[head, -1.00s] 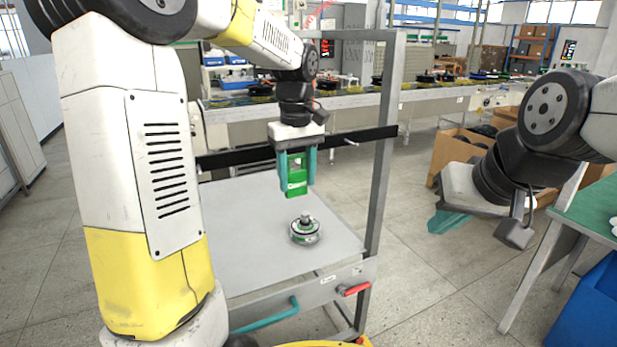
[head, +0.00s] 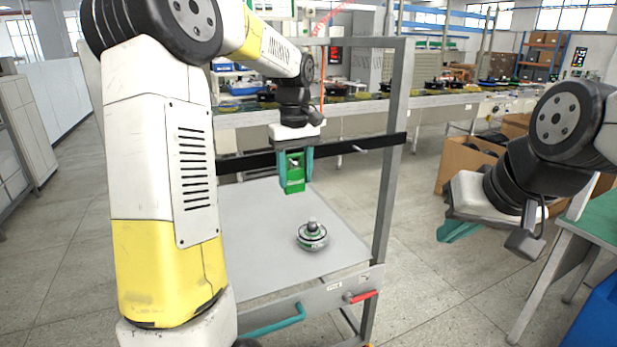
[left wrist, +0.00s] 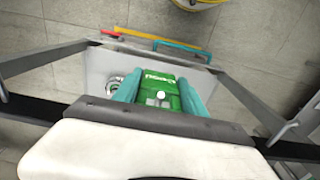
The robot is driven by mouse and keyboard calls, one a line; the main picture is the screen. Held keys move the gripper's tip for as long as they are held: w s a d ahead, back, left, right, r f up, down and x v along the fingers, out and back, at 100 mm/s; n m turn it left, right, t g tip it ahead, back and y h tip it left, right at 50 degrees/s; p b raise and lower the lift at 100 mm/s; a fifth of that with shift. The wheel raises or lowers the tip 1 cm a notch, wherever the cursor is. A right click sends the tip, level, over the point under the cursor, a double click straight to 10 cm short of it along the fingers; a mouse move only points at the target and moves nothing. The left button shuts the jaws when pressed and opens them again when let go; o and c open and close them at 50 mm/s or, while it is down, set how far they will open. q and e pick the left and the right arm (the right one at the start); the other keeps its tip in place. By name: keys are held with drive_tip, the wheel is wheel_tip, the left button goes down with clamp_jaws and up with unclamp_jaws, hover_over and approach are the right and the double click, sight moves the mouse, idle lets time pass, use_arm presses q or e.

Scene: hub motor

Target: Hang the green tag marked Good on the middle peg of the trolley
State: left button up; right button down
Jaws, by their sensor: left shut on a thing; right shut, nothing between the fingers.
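The green tag (head: 294,184) is between the teal fingers of my left gripper (head: 296,172), which is shut on it. The tag hangs upright in front of the trolley's black bar (head: 335,147), above the shelf. In the left wrist view the tag (left wrist: 150,82) shows white lettering at its far end and a small white round spot; I cannot tell whether that is a peg tip. One peg (head: 360,149) sticks out at the bar's right and also shows in the left wrist view (left wrist: 284,132). The middle peg is not clearly seen. My right gripper (head: 459,231) is shut and empty, right of the trolley.
A hub motor (head: 312,236) sits on the trolley's grey shelf (head: 260,245). The trolley's upright post (head: 393,150) stands right of my left gripper. A cardboard box (head: 465,165) and a green-topped table (head: 592,215) are at the right. Floor between is clear.

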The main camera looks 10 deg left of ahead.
use_arm(q)
drive_tip(key=shift+w+a+f, duration=0.1)
drive_tip(key=shift+w+a, duration=0.35)
drive_tip(key=shift+w, duration=0.25)
drive_tip(key=shift+w+a+f, duration=0.3)
drive_tip(key=shift+w+f, duration=0.1)
drive_tip(key=o, duration=1.4)
drive_tip(key=shift+o, duration=0.2)
